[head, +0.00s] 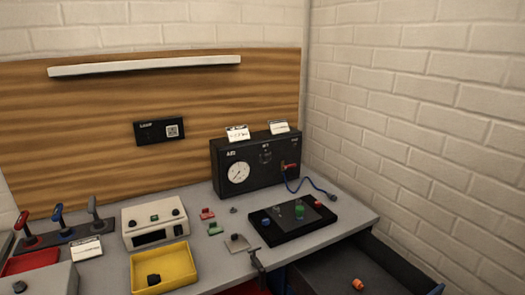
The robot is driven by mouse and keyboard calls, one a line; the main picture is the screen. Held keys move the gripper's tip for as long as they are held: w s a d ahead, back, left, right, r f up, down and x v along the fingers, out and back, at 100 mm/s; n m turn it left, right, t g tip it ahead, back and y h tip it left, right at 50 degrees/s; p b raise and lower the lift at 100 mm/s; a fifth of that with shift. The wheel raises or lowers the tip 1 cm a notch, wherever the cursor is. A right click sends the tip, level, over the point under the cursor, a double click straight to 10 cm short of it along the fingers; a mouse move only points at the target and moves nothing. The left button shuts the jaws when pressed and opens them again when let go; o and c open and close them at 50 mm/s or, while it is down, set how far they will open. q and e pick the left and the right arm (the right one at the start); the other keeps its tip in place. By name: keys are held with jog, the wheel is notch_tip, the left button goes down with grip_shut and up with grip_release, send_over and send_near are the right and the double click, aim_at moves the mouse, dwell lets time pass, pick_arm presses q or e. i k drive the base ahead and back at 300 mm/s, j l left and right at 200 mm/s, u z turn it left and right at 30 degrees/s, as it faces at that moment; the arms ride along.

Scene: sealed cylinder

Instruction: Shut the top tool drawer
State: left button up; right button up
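The tool drawer (398,268) appears as a dark, open box at the bottom right, beside the right end of the bench. Its near part is cut off by the picture's lower edge, and I cannot tell how many drawers lie below it. A small orange object (358,285) lies inside it. Neither of my grippers shows in the head view.
The grey bench (215,200) carries a black gauge box (256,163), a black tray (292,218), a white control box (154,220), a yellow bin (180,277) and several levers (60,220). A brick wall (420,120) stands close on the right.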

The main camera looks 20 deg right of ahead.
aim_at(352, 277)
jog(key=z, duration=1.75)
